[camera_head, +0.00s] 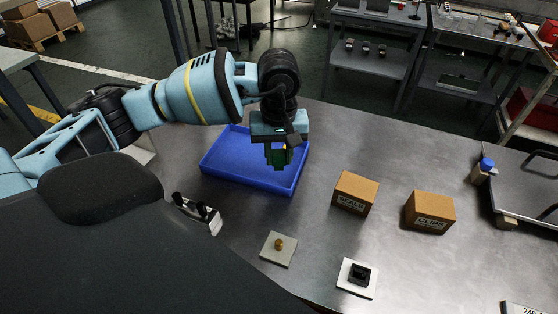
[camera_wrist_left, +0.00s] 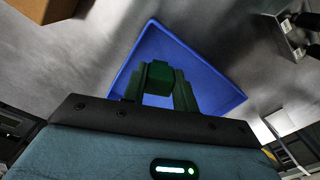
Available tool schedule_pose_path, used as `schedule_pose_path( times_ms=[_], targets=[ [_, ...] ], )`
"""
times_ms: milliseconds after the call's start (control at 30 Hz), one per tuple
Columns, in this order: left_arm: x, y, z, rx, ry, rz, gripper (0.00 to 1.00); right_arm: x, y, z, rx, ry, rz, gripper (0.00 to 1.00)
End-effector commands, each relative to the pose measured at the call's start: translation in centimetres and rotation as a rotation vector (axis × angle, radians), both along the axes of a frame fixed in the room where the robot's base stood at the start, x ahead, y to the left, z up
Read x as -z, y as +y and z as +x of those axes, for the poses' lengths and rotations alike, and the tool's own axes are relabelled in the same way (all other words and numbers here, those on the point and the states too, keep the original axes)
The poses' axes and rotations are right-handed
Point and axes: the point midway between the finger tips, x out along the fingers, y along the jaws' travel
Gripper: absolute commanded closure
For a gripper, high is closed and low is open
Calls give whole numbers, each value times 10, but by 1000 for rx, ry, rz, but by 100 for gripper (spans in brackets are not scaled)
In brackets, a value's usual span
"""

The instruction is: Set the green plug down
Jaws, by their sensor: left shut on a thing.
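My left gripper (camera_head: 278,160) is above the right part of the blue tray (camera_head: 222,174) on the metal table. It is shut on the green plug (camera_wrist_left: 161,78), which shows between the two fingers in the left wrist view. In the head view the plug is mostly hidden by the fingers. The tray (camera_wrist_left: 150,42) lies beyond the plug in the wrist view, and the part of its floor that shows looks empty. I cannot tell how high the plug is above the tray. My right gripper is not in view.
A box marked SEALS (camera_head: 355,193) and another box (camera_head: 429,212) stand right of the tray. A plate with a brass knob (camera_head: 279,248) and a white plate with a black socket (camera_head: 358,278) lie nearer. Bare table lies between them. A bracket with black posts (camera_head: 198,213) stands left.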

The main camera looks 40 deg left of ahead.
Motion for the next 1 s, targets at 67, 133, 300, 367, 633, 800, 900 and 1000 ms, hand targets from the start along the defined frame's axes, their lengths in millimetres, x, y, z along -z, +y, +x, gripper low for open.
schedule_pose_path(
  times_ms=[67, 133, 300, 367, 633, 800, 900, 1000],
  targets=[
    [0, 1, 2, 0, -1, 1, 100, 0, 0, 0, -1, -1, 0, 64],
    [0, 3, 7, -1, -1, 1, 100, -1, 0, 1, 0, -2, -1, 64],
    [23, 4, 7, 0, 3, 2, 100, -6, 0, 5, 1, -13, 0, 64],
    [30, 4, 7, 0, -1, 1, 100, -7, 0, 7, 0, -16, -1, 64],
    [36, 4, 7, 0, -1, 1, 100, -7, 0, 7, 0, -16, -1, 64],
    [40, 4, 7, 0, 1, 1, 100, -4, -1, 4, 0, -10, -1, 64],
    [39, 4, 7, 0, -1, 1, 61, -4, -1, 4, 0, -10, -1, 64],
    [39, 4, 7, -1, -1, 1, 50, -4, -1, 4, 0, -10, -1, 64]
  ],
)
